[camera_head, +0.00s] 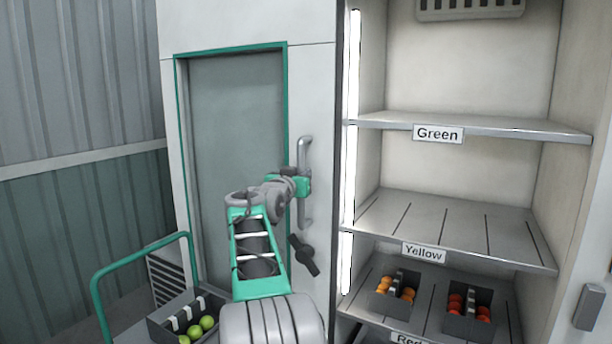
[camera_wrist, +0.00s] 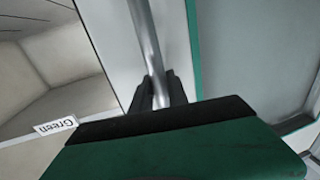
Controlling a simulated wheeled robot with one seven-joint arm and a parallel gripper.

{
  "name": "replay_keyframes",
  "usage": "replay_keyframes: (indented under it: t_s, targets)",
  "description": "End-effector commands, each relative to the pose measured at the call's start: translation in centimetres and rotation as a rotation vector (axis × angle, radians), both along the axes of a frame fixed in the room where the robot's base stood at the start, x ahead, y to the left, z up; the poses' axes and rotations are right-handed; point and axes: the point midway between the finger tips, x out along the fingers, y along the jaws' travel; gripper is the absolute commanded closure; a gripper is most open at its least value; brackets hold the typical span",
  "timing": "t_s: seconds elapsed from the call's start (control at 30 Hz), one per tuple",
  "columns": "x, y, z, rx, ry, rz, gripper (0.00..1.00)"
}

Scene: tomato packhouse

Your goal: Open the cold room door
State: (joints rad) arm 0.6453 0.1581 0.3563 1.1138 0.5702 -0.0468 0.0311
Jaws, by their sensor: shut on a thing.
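The cold room door shows in the head view as a grey panel (camera_head: 237,130) edged in green, beside a white strip with a vertical grey bar handle (camera_head: 306,154). I cannot tell from these frames how far it stands open. My gripper (camera_head: 304,182) is shut around the handle at about its middle. In the wrist view the two dark fingers (camera_wrist: 161,92) hold the handle bar (camera_wrist: 148,38) between them.
Shelves labelled Green (camera_head: 438,134) and Yellow (camera_head: 424,253) stand to the right; the surfaces beside these labels look empty. Crates of orange (camera_head: 376,308) and red (camera_head: 449,324) tomatoes sit below. A green-handled cart (camera_head: 97,290) with a crate of green tomatoes (camera_head: 207,323) stands at lower left.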

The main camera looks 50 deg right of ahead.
Motion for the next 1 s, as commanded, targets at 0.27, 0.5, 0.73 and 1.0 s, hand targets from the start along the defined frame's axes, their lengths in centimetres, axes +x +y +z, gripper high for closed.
replay_keyframes:
  t_s: [0.27,0.5,0.73,1.0]
  targets:
    - [0.0,0.0,0.0,-0.001,0.001,-0.001,1.0]
    - [0.1,0.1,0.0,-0.001,0.0,0.001,0.64]
    - [0.1,0.1,0.1,-0.002,-0.001,0.001,0.59]
    - [-0.8,2.7,-0.2,-0.002,-0.002,0.004,0.59]
